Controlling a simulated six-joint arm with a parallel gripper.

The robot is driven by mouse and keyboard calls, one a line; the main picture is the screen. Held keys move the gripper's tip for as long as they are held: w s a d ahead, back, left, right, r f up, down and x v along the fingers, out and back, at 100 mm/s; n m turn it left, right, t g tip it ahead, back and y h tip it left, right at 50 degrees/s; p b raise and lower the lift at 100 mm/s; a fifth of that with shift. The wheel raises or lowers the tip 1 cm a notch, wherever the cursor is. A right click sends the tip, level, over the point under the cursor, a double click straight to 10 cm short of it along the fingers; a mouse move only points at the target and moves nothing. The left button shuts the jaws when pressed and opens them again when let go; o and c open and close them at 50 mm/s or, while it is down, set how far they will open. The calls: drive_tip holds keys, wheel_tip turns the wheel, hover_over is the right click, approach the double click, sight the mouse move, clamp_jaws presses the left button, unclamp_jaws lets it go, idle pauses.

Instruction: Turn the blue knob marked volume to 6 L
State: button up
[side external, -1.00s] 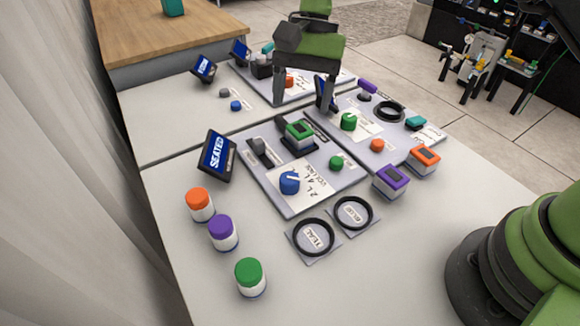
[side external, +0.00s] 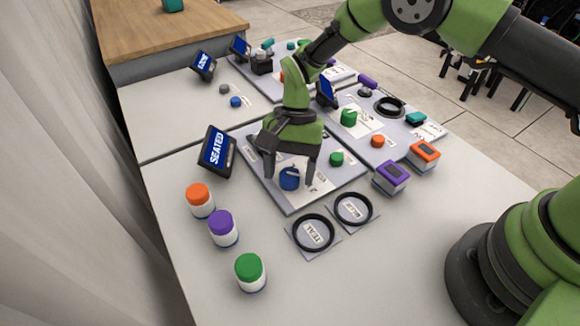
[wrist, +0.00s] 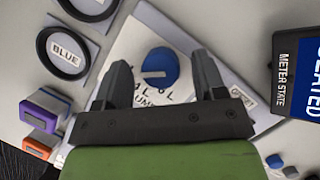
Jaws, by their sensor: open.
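The blue volume knob (side external: 289,180) stands on a white label plate on the near grey board (side external: 285,208). In the wrist view the knob (wrist: 160,66) is round with a white pointer bar. My gripper (side external: 289,184) is open and points down over the knob. In the wrist view its fingertips (wrist: 161,70) lie on either side of the knob, with visible gaps; I cannot tell how far down they reach. The printed scale is partly hidden by my gripper, so I cannot read the pointer's setting.
A tilted display (side external: 217,152) reading SEATED stands left of the board. A green knob (side external: 336,159) is close on the right. Two black rings (side external: 313,232) lie in front. Several capped jars (side external: 223,228) stand at front left; purple (side external: 391,178) and orange (side external: 424,154) blocks stand right.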

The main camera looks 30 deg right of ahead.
drive_tip(key=c, duration=0.9)
drive_tip(key=shift+n, duration=0.3)
drive_tip(key=n, duration=0.2)
drive_tip(key=n+g+h, duration=0.1)
drive_tip(key=n, duration=0.1)
drive_tip(key=shift+a+h, duration=0.1)
drive_tip(key=shift+h, duration=0.2)
drive_tip(key=n+h, duration=0.2)
drive_tip(key=n, duration=0.3)
drive_tip(key=shift+n, duration=0.4)
drive_tip(key=n+h, duration=0.1)
drive_tip(key=n, duration=0.1)
drive_tip(key=n+h, duration=0.1)
drive_tip(key=n, duration=0.2)
drive_tip(key=shift+a+t, duration=0.15)
drive_tip(key=shift+t, duration=0.15)
drive_tip(key=shift+n+t+h, duration=0.5)
drive_tip(key=shift+n+h, duration=0.1)
drive_tip(key=shift+n, duration=1.6)
